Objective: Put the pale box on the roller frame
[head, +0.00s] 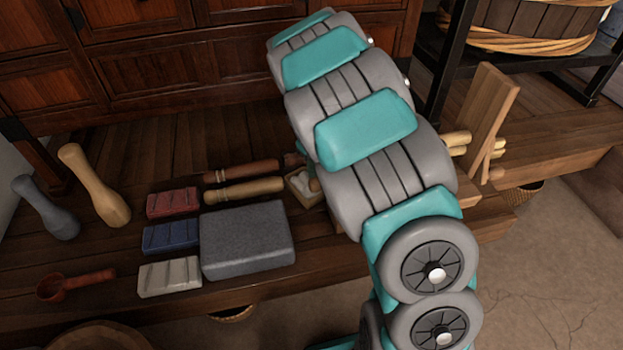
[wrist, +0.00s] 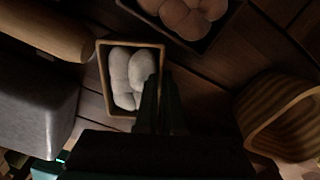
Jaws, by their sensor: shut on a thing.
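The pale box (wrist: 103,72) is a small open wooden box holding white rounded pieces. In the wrist view my gripper (wrist: 163,90) has its two dark fingers close together at the box's right wall, shut on it. In the head view the pale box (head: 296,193) shows partly beside my arm, which hides my gripper and the box's right side. A pale wooden frame (head: 490,115) with rounded roller-like pieces stands at the right end of the bench; it looks like the roller frame. My arm covers part of the space left of it.
A grey stone block (head: 248,240), red, blue and pale blocks and two wooden rollers (head: 243,191) lie left of the box. A dark tray (wrist: 204,42) of brown rounded pieces lies near it. A ribbed wooden thing (wrist: 265,105) is at right. Floor is open beyond the bench.

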